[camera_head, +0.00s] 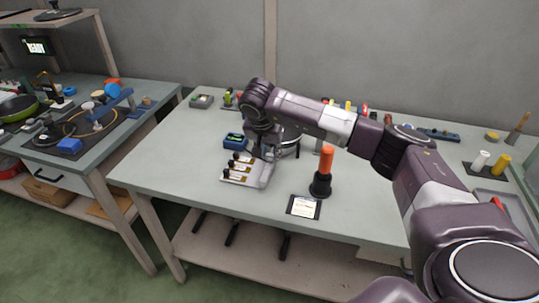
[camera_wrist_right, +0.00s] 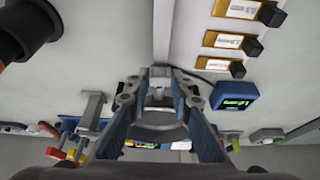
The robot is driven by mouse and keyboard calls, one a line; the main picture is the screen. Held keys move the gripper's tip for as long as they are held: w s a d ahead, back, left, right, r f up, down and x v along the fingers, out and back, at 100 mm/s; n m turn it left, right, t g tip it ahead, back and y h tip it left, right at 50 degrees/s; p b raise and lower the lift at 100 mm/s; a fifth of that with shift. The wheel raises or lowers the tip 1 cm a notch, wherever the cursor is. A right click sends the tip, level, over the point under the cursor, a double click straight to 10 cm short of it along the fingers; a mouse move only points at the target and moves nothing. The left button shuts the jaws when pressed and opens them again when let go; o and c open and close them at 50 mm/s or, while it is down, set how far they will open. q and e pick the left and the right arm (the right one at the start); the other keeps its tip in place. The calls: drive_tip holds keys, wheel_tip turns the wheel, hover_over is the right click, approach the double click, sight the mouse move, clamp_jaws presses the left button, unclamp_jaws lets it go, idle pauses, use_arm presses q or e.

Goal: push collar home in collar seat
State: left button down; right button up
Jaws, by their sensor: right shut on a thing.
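My right gripper (camera_head: 262,152) is low over the worktable, at the right back edge of a pale plate (camera_head: 262,180). In the right wrist view its fingertips (camera_wrist_right: 158,76) are close together on a small grey piece (camera_wrist_right: 157,90). The fingers hide most of this piece, so I cannot tell if it is the collar or how it sits. The plate carries several orange-framed labels with black knobs (camera_wrist_right: 222,38). I cannot make out the collar seat for certain. My left gripper is not in view.
A blue box with a display (camera_head: 235,141) is behind the plate. A round grey thing (camera_head: 291,150) is partly hidden behind my arm. The table's left front is clear.

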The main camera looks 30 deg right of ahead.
drive_tip(key=shift+w+d, duration=1.15)
drive_tip(key=shift+d, duration=0.2)
drive_tip(key=o, duration=0.9)
drive_tip(key=shift+r, duration=0.1)
drive_tip(key=v, duration=1.2)
drive_tip(key=shift+a, duration=0.1)
